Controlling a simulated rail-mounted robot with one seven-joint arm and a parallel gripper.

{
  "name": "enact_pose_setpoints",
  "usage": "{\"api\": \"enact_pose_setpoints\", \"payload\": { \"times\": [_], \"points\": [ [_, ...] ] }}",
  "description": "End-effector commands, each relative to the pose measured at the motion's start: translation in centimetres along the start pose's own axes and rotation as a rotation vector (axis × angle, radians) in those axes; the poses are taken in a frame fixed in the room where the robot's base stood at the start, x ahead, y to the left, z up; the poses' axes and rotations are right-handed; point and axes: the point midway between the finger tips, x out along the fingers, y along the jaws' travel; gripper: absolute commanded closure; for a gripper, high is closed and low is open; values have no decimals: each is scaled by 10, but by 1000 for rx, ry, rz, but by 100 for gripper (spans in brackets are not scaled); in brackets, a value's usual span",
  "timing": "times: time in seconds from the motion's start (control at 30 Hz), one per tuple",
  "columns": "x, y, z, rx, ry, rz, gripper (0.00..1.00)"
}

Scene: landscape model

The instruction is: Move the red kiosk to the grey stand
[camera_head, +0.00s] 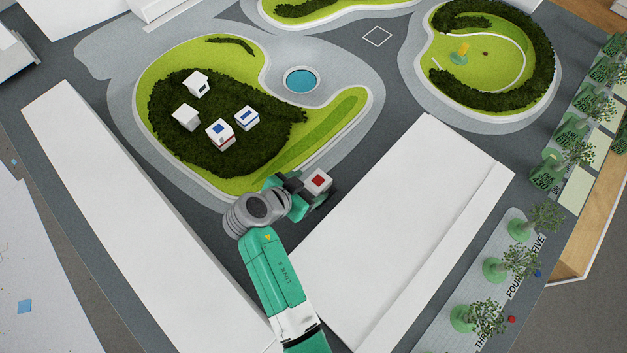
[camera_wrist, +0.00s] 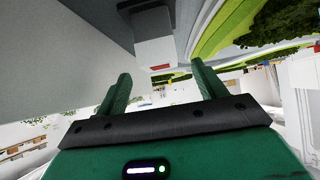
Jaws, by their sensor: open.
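I cannot make out a grey stand for certain.
Several white blocks (camera_head: 187,117) stand on the dark hedge patch; one has a red band (camera_head: 220,133). A round blue pool (camera_head: 300,80) lies behind my gripper. A long white building (camera_head: 390,225) is close on the right, another (camera_head: 125,210) on the left.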

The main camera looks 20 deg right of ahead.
Motion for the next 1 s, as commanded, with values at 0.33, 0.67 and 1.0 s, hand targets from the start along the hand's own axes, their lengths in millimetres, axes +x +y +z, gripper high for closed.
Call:
{"api": "enact_pose_setpoints", "payload": {
  "times": [0.33, 0.67, 1.0],
  "points": [
    [-45, 0, 0, 0, -1, 0, 30],
    [-46, 0, 0, 0, 0, 1, 30],
    [-46, 0, 0, 0, 0, 0, 30]
  ]
}}
